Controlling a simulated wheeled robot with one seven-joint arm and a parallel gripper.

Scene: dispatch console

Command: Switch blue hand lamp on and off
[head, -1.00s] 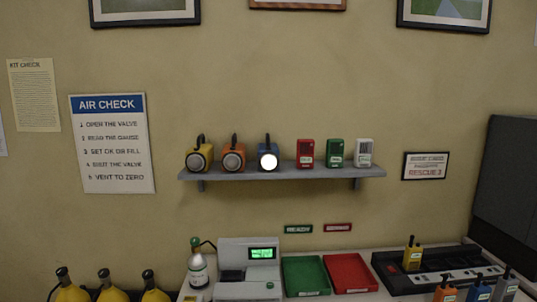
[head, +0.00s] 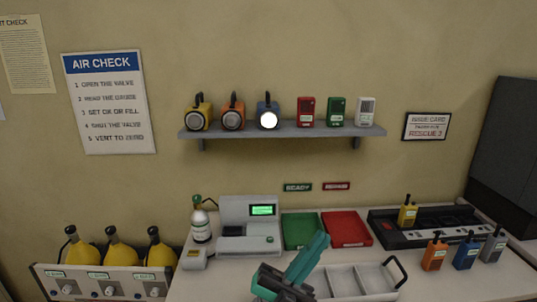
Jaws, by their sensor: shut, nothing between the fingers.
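The blue hand lamp (head: 268,107) stands on the grey wall shelf (head: 285,131), third from the left, with its black handle on top. Its round front glows bright white, so it is lit. An orange hand lamp (head: 233,118) and a yellow hand lamp (head: 199,120) stand to its left with dark fronts. My gripper (head: 305,262), teal and dark, shows at the bottom centre over the desk, well below the shelf and apart from the lamp. It is shut and empty.
Red (head: 306,112), green (head: 336,111) and white (head: 366,111) boxes stand on the shelf, right of the blue lamp. Below are a grey gauge machine (head: 236,211), green and red trays (head: 347,229), a caddy (head: 345,284) and radios (head: 434,256).

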